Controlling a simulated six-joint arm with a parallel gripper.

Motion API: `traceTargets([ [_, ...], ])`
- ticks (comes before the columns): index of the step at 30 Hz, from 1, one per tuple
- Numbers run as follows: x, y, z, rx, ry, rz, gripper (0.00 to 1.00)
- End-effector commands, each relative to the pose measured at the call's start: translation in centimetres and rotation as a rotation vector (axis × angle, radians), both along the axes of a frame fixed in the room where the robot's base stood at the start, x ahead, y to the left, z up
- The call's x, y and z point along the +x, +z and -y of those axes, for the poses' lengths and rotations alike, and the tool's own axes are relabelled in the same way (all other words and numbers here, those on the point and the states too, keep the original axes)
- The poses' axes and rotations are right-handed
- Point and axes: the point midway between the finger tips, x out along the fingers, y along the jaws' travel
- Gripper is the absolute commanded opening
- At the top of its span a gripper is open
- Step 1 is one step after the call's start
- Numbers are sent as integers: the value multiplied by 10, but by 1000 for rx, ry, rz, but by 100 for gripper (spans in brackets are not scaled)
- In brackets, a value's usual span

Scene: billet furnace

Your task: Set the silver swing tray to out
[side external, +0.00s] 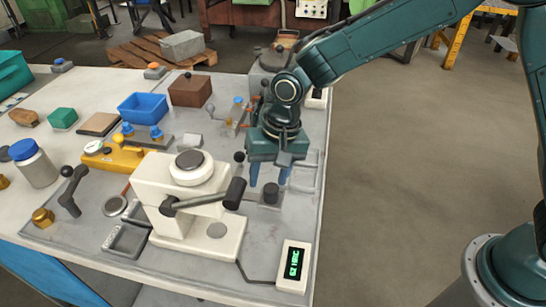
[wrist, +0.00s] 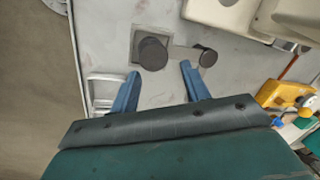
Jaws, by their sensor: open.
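My gripper (side external: 268,178) is open and points down, with its blue fingers above a dark round knob (side external: 270,190) on a square grey base. In the wrist view the fingers (wrist: 160,72) are apart and empty, and the dark knob (wrist: 152,53) shows beyond them. A light arm runs from it to a second dark knob (wrist: 205,57). A light silver tray-like frame (side external: 308,186) lies right of my gripper; it also shows in the wrist view (wrist: 93,92). Another grey metal tray (side external: 127,252) sits left of the white machine. I cannot tell which is the swing tray.
A white machine (side external: 218,233) with a dark-handled lever (side external: 205,201) stands left of my gripper. A display box (side external: 293,266) lies at the front edge. A yellow device (side external: 115,157) and a blue bin (side external: 143,107) are farther left. The table ends close on the right.

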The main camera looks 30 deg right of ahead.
Motion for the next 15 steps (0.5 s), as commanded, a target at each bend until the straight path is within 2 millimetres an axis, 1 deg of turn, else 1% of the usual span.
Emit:
traceTargets([
  [12, -18, 0, -14, 0, -254, 0, 46],
  [15, -18, 16, -11, 3, -256, 4, 46],
])
